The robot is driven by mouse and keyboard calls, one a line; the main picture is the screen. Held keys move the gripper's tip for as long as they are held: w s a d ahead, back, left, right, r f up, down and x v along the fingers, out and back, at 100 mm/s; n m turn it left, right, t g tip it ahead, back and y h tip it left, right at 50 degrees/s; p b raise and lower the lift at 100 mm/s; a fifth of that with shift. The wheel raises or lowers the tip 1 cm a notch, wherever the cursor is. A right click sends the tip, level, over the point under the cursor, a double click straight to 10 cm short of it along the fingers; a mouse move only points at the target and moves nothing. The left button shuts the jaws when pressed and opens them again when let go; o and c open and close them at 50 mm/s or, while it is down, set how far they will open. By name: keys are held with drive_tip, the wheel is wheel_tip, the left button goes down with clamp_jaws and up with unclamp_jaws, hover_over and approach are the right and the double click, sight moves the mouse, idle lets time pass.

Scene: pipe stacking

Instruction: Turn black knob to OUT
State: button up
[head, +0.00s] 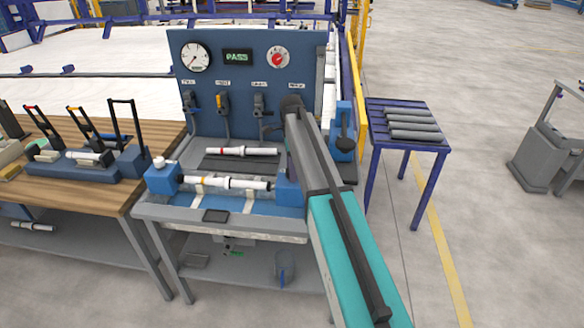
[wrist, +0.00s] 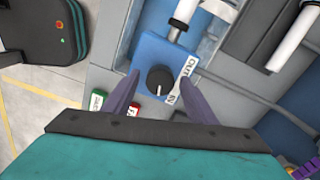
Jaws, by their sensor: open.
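In the wrist view the black knob (wrist: 160,79) sits on the top of a blue block (wrist: 148,50), with a white mark on its lower part. A white OUT label (wrist: 188,66) is at its upper right and an IN label (wrist: 171,100) at its lower right. The mark's exact direction is hard to tell. My gripper (wrist: 160,84) is open, with one purple finger on each side of the knob. I cannot tell whether they touch it. In the head view my arm hides the knob, and part of the blue block (head: 289,190) shows beside it.
A white pipe (head: 225,183) lies across the bench fixture, its end meeting the block (wrist: 185,14). Another pipe (head: 240,151) lies behind it. A blue panel (head: 210,120) with gauges and a PASS display (head: 237,57) rises behind. Green (wrist: 97,100) and red (wrist: 133,112) labelled buttons are near the left finger.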

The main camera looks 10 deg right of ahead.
drive_tip(key=c, duration=1.1)
drive_tip(key=shift+o, duration=0.2)
